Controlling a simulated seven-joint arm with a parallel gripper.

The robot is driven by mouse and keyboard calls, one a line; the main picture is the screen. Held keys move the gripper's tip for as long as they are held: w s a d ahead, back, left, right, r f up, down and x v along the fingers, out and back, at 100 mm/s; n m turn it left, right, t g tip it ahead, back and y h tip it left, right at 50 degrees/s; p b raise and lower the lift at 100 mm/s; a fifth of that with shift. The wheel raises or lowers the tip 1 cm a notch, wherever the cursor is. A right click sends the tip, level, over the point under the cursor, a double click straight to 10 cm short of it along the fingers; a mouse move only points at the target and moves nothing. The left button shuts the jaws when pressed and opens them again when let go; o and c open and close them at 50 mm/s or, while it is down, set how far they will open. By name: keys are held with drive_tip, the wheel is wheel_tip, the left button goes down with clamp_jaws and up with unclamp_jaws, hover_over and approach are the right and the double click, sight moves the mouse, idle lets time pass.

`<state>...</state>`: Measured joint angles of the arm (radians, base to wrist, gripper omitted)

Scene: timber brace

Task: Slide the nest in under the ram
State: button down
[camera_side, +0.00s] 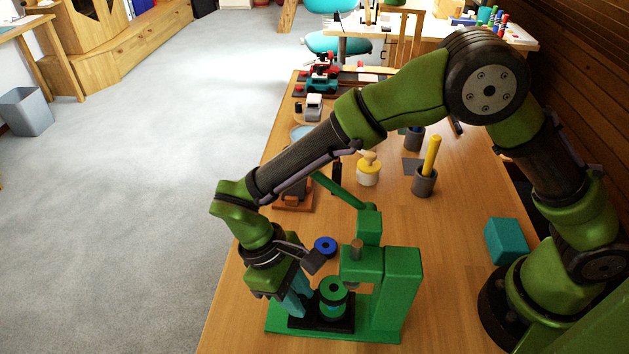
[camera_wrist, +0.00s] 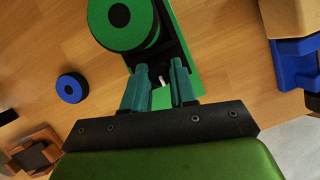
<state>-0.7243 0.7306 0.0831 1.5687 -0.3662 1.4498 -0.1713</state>
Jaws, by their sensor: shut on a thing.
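The green press has a base plate (camera_side: 280,326), a column (camera_side: 400,290) and a raised lever (camera_side: 338,190). Its ram (camera_side: 357,247) passes through the head, and the lower end is mostly hidden. The nest, a black plate (camera_side: 320,324), lies on the base and carries a round green part with a black centre (camera_side: 333,288). That part stands left of the ram, out from under the head. My gripper (camera_side: 300,304) is at the nest's left end. In the wrist view its teal fingers (camera_wrist: 164,76) are shut on a small pale piece at the end of the nest (camera_wrist: 173,45).
A blue ring (camera_side: 325,246) lies on the wooden table behind the press. A yellow-topped pot (camera_side: 368,170) and a grey cup with a yellow stick (camera_side: 424,182) stand farther back. A teal block (camera_side: 505,241) sits to the right. The table's left edge is close to my gripper.

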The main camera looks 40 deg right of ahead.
drive_tip(key=c, duration=0.9)
unclamp_jaws()
drive_tip(key=v, duration=1.7)
drive_tip(key=shift+a+f, duration=0.1)
